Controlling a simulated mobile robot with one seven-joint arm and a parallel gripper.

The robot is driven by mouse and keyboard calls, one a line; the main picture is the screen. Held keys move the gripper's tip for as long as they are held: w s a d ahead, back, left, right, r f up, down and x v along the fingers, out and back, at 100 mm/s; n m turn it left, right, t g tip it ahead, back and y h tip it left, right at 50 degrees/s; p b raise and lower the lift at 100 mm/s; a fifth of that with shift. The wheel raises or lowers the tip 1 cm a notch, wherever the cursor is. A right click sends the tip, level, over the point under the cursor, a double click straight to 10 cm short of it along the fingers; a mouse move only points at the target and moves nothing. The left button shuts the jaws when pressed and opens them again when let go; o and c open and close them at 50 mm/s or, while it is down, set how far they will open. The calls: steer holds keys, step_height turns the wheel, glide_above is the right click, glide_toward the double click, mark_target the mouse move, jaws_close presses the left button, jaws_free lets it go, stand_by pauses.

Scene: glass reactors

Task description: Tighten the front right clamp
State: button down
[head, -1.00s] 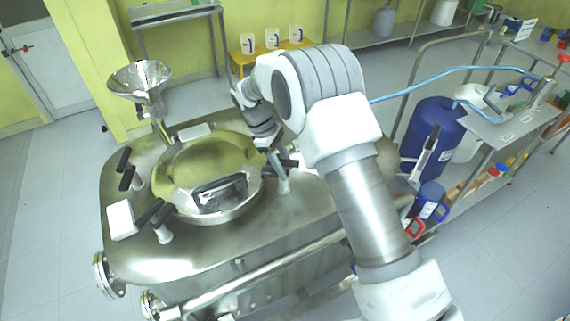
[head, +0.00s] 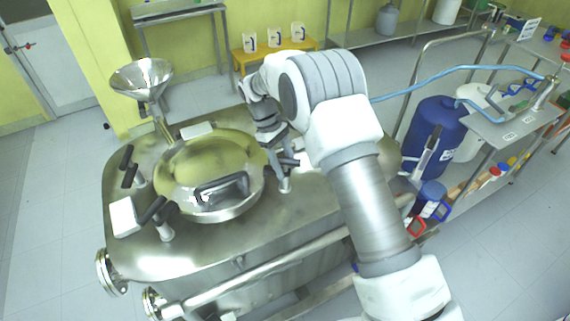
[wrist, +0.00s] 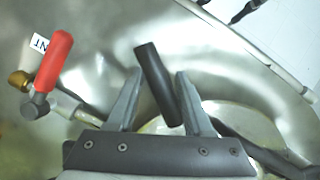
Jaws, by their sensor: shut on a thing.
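The steel reactor (head: 240,240) has a round domed lid (head: 190,155) with a bar handle on it. The front right clamp (head: 285,184) stands at the lid's right edge, partly hidden by my arm. Its black handle (wrist: 158,88) shows in the wrist view, tilted between my two fingers. My gripper (head: 281,160) is at this clamp, and it also shows in the wrist view (wrist: 158,77), shut on the handle. The front left clamp (head: 165,232), with a black handle, stands at the lid's lower left.
A red-handled valve (wrist: 53,62) is left of my fingers in the wrist view. A blue drum (head: 432,130) and a steel cart (head: 510,130) stand to the right.

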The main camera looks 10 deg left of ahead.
steer(key=c, duration=0.5)
jaws_free()
steer(key=shift+s+a+f, duration=0.1)
steer(key=shift+s+a, duration=0.15)
steer(key=shift+s, duration=0.2)
steer(key=shift+c, duration=0.2)
steer(key=shift+w, duration=0.1)
steer(key=shift+w+d, duration=0.15)
steer(key=shift+r, duration=0.2)
steer(key=shift+w+r, duration=0.15)
steer(key=shift+r, duration=0.15)
steer(key=p+v, duration=0.1)
steer(key=v, duration=1.5)
steer(key=shift+a+r, duration=0.25)
steer(key=shift+a, duration=0.05)
